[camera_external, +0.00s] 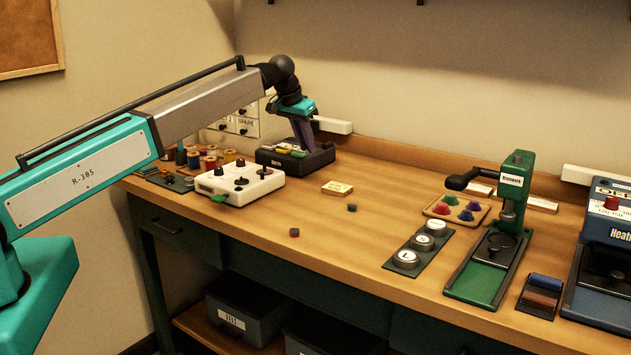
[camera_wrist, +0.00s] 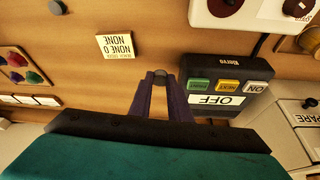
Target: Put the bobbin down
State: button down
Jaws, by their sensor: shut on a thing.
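My gripper (camera_wrist: 160,78) is shut on a small dark grey round piece, the bobbin (camera_wrist: 160,73), which shows between the tips of its purple fingers in the wrist view. In the external view my gripper (camera_external: 304,145) points down at the black button box (camera_external: 318,158) at the back of the table, and the bobbin cannot be made out there. In the wrist view the fingertips are beside the box (camera_wrist: 188,70), between it and a small wooden label block (camera_wrist: 115,46). The height of the bobbin above the table is hard to tell.
A white control box (camera_external: 240,184) and several thread spools (camera_external: 210,162) stand left. A red disc (camera_external: 294,232) and a dark disc (camera_external: 352,208) lie loose on the table. A green press (camera_external: 512,190), weights (camera_external: 406,258) and a tray (camera_external: 440,209) stand right. The middle is mostly clear.

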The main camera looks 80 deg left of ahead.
jog(key=p, duration=0.1)
send_over(310, 184)
jog(key=s, duration=0.1)
jog(key=shift+d+f, duration=0.2)
jog(key=shift+f, duration=1.3)
jog(key=shift+d+f, duration=0.15)
jog(key=shift+f, duration=1.3)
jog(key=shift+f+p, duration=0.65)
jog(key=shift+f, duration=1.2)
jog(key=shift+f, duration=0.2)
jog(key=c, duration=1.7)
grip_release()
jog(key=shift+o, duration=0.2)
jog(key=shift+s+r, duration=0.1)
jog(key=shift+r, duration=0.15)
jog(key=b+v, duration=0.2)
jog(key=v, duration=1)
jog(key=shift+f, duration=0.1)
